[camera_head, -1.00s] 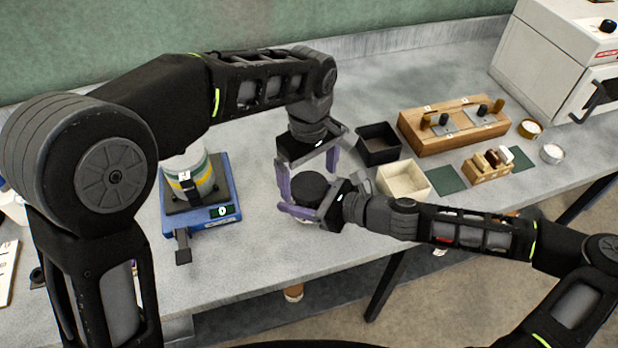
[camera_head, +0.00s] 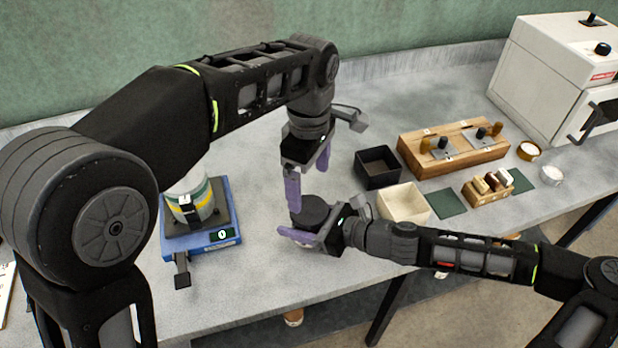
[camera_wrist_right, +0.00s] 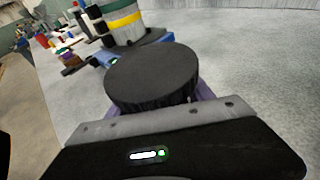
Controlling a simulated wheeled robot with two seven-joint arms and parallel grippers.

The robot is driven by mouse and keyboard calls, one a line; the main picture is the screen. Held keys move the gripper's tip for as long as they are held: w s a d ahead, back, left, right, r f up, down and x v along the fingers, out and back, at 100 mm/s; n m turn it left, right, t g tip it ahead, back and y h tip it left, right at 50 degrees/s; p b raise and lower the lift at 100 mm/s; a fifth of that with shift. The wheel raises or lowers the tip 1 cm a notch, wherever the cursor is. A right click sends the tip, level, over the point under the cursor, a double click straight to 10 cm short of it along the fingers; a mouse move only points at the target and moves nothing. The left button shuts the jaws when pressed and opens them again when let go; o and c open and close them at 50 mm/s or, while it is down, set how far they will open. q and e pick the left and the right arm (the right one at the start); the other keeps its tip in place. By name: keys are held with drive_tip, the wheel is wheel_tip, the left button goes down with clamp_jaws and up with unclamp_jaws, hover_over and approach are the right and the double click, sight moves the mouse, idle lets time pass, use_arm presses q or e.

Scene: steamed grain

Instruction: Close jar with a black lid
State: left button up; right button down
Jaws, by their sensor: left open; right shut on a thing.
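My left gripper (camera_head: 308,180) is open and points down above the lid's far side. One purple finger comes down close to the lid's back left; I cannot tell if it touches.
A blue scale (camera_head: 225,215) with a banded container stands left. Right are a black box (camera_head: 378,168), a cream box (camera_head: 404,203), a green mat (camera_head: 447,203), a wooden block (camera_head: 455,148) and a white oven (camera_head: 550,75).

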sight(309, 209)
idle(0.3)
use_arm(q)
drive_tip(key=shift+f, duration=3.95)
drive_tip(key=shift+c, duration=0.2)
drive_tip(key=c, duration=1.5)
drive_tip(key=m, duration=0.6)
drive_tip(key=o, duration=1.6)
drive_tip(key=shift+c, duration=0.2)
